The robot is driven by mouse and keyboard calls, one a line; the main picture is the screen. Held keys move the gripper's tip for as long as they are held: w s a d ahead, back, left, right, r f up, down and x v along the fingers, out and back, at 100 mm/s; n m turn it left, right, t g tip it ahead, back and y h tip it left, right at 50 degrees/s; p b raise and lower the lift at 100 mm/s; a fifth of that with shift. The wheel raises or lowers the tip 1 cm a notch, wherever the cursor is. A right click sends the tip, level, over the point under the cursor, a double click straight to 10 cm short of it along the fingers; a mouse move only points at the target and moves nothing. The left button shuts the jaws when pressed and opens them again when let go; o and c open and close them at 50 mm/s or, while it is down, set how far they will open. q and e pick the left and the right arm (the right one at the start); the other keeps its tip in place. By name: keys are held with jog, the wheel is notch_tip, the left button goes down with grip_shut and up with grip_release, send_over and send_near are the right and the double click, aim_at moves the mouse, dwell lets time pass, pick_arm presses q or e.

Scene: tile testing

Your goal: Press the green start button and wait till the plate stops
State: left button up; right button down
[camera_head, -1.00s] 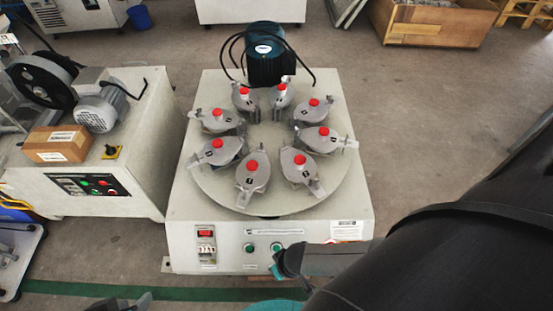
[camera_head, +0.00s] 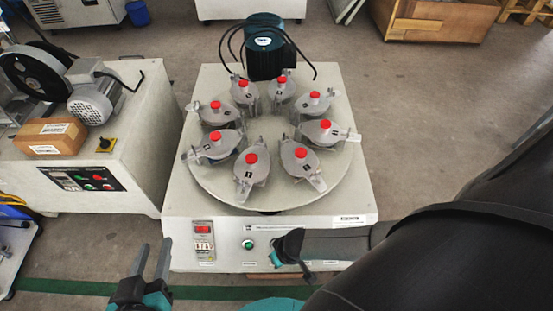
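The white machine's front panel (camera_head: 220,258) faces me. One green button (camera_head: 248,244) shows on it. My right gripper (camera_head: 290,248) is at the panel, right of that button, and hides the spot where a second green button was visible earlier. Whether it touches the panel is unclear, and its finger opening cannot be made out. The round plate (camera_head: 278,135) on top carries several grey holders with red caps in a ring. My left gripper (camera_head: 151,258) is low at the left, in front of the machine's left corner, with two fingers apart and nothing between them.
A blue-green motor (camera_head: 265,55) with black cables stands behind the plate. A second machine (camera_head: 80,195) with a cardboard box (camera_head: 50,137) on it is at the left. A red display (camera_head: 202,229) is on the panel.

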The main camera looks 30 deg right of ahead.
pick_arm(q)
jog(key=shift+s+d+r+n+t+h+b, duration=0.25)
jog(key=shift+d+r+t+h+b, duration=0.35)
jog(key=shift+t, duration=0.5)
jog(key=shift+s+d+r+n+t+h+b, duration=0.15)
jog(key=shift+s+d+r+t+h+b, duration=0.25)
jog(key=shift+d+r+t, duration=0.55)
pick_arm(e)
jog(key=shift+w+d+f, duration=0.5)
jog(key=shift+w+f, duration=0.3)
jog(key=shift+w+d+f, duration=0.5)
jog(key=shift+w+f, duration=0.25)
jog(key=shift+w, duration=0.05)
pick_arm(q)
jog(key=shift+w+a+f, duration=0.15)
jog(key=shift+f, duration=0.05)
pick_arm(e)
jog(key=shift+w+d+f, duration=0.2)
jog(key=shift+w+f, duration=0.05)
jog(key=shift+w, duration=0.05)
